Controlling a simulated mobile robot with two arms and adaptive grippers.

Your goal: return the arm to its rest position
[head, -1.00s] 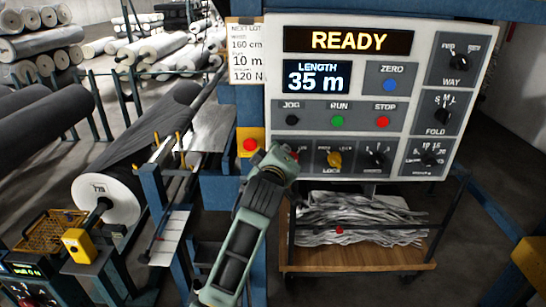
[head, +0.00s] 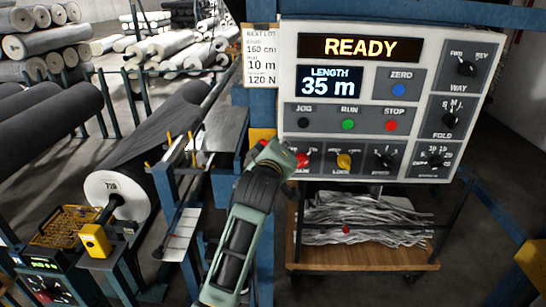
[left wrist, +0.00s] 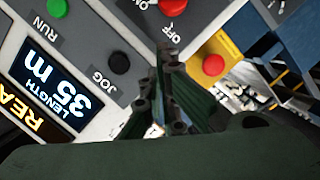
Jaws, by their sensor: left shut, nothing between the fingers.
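My left arm comes up from the bottom in the head view, with its left gripper (head: 284,158) in front of the lower left corner of the control panel (head: 462,170). The gripper hides part of a red knob (head: 302,160) there. In the left wrist view the left gripper (left wrist: 167,62) is shut and empty, its dark fingertips pointing up between the black JOG button (left wrist: 119,63) and the red button on a yellow box (left wrist: 213,64). The fingers look close to the panel; whether they touch it I cannot tell. My right gripper is not in view.
The panel reads READY and LENGTH 35 m. A yellow knob (head: 344,161) sits right of the gripper. A wooden cart (head: 370,258) with grey scraps stands below. A grey roll (head: 150,140) on a blue frame is at left. Open floor lies at far right.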

